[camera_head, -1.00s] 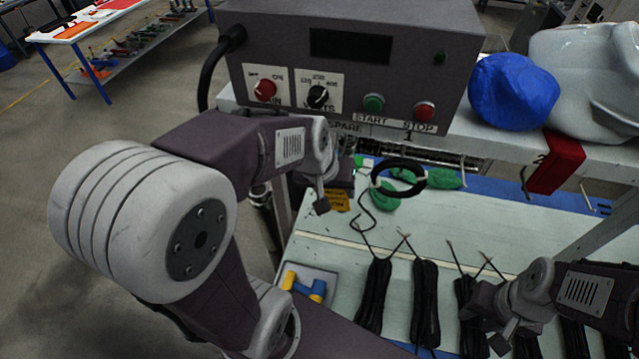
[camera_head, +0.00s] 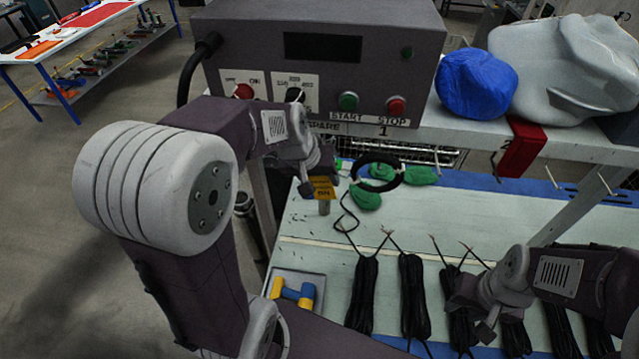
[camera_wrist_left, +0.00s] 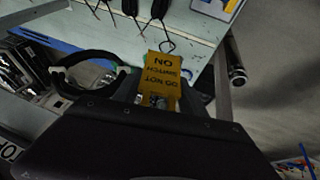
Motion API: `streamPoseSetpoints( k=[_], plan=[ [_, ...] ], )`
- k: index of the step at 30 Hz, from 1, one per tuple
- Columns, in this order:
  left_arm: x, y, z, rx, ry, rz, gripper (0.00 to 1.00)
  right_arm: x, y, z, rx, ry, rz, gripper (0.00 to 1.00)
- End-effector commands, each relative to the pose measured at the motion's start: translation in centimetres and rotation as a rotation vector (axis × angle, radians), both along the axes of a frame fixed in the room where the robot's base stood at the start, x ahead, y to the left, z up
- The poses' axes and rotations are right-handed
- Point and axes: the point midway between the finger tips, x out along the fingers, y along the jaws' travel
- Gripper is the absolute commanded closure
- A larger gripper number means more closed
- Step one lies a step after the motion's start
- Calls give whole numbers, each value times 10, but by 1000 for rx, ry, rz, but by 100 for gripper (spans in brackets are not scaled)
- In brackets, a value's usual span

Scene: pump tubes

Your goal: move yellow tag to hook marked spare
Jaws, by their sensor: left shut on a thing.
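The yellow tag (camera_head: 322,188) hangs from my left gripper (camera_head: 308,182), which is shut on it below the control box's shelf. In the left wrist view the tag (camera_wrist_left: 162,68) shows dark lettering, upside down, in front of my gripper. The SPARE label (camera_head: 325,127) is on the shelf edge above the tag; its hook is not clearly visible behind my left arm. My right gripper (camera_head: 484,333) is low at the right, over the black cable bundles; I cannot tell its jaws.
A black ring (camera_head: 376,171) and green pieces (camera_head: 366,196) are right of the tag. A red tag (camera_head: 522,150) hangs at label 2. A grey control box (camera_head: 320,60) stands above. A tray (camera_head: 320,276) holds blue and yellow parts.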

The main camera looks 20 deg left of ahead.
Motion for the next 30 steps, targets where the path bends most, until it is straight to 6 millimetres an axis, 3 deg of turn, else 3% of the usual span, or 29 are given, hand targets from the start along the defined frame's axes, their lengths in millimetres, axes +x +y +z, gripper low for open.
streamPoseSetpoints(
  k=[18,30],
  plan=[
    [44,11,-5,1,1,0,91,0,0,6,0,0,0,64],
    [54,14,-15,0,0,0,91,0,0,0,0,0,0,64]
  ],
)
